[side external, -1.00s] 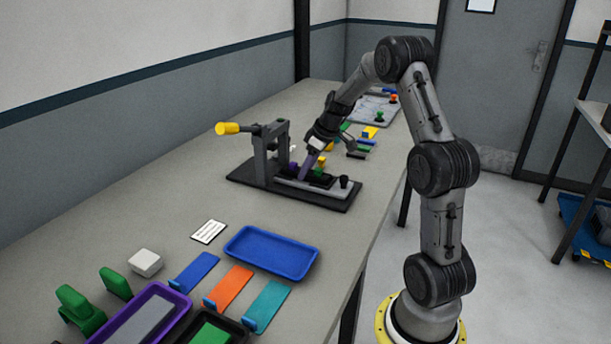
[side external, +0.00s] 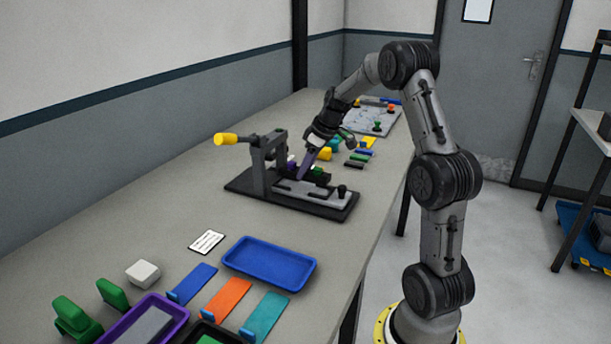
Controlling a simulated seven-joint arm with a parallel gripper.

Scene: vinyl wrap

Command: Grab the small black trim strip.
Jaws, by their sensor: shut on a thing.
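My gripper (side external: 309,160) is over the dark clamp fixture (side external: 240,184) in the middle of the table, pointing down and left. It is shut on a long purple piece (side external: 306,164), which slants down to the fixture; I cannot tell if its lower end touches. A small black strip (side external: 354,164) lies flat on the table right of the gripper, at the near end of a row of coloured strips, apart from my gripper. The jaw tips are small and partly hidden.
Green, blue and yellow strips (side external: 368,142) lie beside the black one. The fixture's yellow-ended lever (side external: 226,139) sticks out left. A blue tray (side external: 270,262), coloured cards and a purple tray (side external: 176,311) fill the front. The table's left middle is clear.

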